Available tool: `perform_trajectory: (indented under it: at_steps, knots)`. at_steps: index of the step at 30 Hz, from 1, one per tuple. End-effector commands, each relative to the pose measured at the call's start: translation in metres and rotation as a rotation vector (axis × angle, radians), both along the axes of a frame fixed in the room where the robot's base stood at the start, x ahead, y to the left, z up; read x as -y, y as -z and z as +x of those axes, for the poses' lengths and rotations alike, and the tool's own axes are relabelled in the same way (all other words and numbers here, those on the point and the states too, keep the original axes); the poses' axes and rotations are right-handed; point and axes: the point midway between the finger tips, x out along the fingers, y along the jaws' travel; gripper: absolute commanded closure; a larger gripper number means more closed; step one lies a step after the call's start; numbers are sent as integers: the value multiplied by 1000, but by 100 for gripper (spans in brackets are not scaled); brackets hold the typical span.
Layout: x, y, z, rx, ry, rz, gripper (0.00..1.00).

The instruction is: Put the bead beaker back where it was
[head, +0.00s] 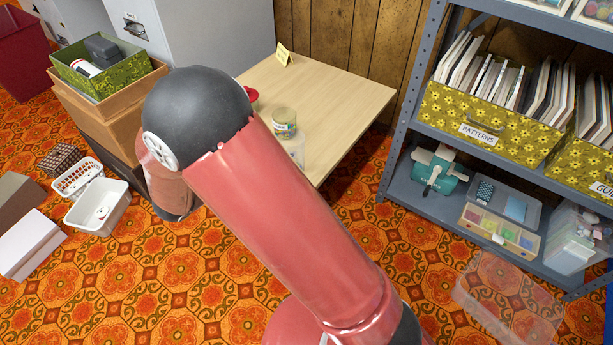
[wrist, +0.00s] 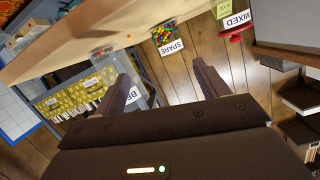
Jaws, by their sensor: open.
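A clear beaker (head: 294,150) stands on the pale wooden table, partly hidden behind my red arm. In the wrist view, a see-through beaker (wrist: 143,76) with a white label starting "BE" shows beside and behind the left finger, which covers part of it.
The table (head: 350,100) has free room at its right. A red object (head: 251,94) and a "MIXED" label (wrist: 237,19) are nearby. A grey shelf (head: 400,130) stands right; baskets (head: 98,205) lie on the floor left.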

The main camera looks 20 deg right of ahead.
Motion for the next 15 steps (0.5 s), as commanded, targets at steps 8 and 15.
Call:
perform_trajectory:
  at_steps: [8,15]
  knots:
    - [-10,-115,52,50,-599,413,26]
    - [-4,-178,-30,-168,-1028,440,26]
